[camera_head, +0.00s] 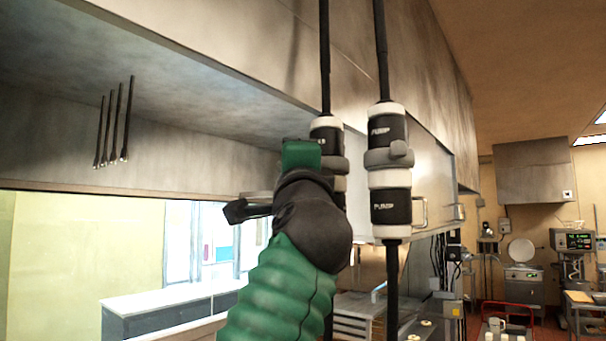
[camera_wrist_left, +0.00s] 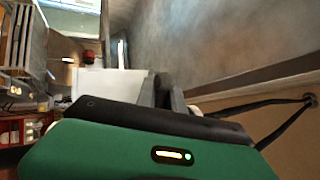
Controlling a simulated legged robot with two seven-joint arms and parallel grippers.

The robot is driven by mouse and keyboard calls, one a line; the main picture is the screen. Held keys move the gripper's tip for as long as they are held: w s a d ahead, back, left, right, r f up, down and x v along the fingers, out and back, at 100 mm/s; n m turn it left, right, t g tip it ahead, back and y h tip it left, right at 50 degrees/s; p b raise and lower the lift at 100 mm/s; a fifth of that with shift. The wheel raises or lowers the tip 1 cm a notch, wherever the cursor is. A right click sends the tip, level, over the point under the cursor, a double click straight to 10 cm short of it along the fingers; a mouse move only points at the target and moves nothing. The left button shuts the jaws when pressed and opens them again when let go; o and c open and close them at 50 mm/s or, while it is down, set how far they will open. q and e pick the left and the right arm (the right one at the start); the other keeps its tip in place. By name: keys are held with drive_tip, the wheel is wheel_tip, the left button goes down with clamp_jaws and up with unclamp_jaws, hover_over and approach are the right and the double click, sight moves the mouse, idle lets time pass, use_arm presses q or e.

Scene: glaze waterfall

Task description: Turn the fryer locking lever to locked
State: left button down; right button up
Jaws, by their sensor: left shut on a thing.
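My left arm (camera_head: 285,285) rises in green and black at the middle of the head view. My left gripper (camera_wrist_left: 165,98) is shut at the lower middle of the wrist view, with a dark grey piece at its fingers. In the head view the gripper is in front of the left pump unit (camera_head: 326,124) and partly covers it. The right pump unit (camera_head: 390,200) is black and white, with a grey collar and knob (camera_head: 400,150). I cannot tell which part is the fryer locking lever; what the gripper holds is mostly hidden. My right gripper is not in view.
A large metal hood (camera_head: 255,40) hangs close overhead, with several thin dark rods (camera_head: 115,125) below it. Black pipes (camera_head: 381,50) run above the pumps. A metal rack (camera_head: 355,315) stands below. Kitchen equipment (camera_head: 523,275) stands farther right.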

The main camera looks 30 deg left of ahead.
use_arm(q)
drive_tip(key=shift+s+d+f+n+g+y+p, duration=0.1)
drive_tip(key=shift+s+n+g+y+p, duration=0.15)
drive_tip(key=shift+n+g+y, duration=0.5)
drive_tip(key=shift+s+d+n+g+y+p, duration=0.1)
drive_tip(key=shift+s+n+g+y+p, duration=0.3)
drive_tip(key=shift+g+y, duration=0.55)
drive_tip(key=shift+s+d+f+n+g+y+p, duration=0.1)
drive_tip(key=shift+s+n+g+y+p, duration=0.05)
drive_tip(key=shift+n+g+y, duration=0.6)
drive_tip(key=shift+g, duration=0.35)
drive_tip(key=c, duration=1.7)
unclamp_jaws()
drive_tip(key=shift+s, duration=0.1)
drive_tip(key=o, duration=0.3)
drive_tip(key=shift+s+r, duration=0.1)
drive_tip(key=shift+o, duration=0.4)
drive_tip(key=shift+s+a, duration=0.15)
drive_tip(key=shift+a, duration=0.05)
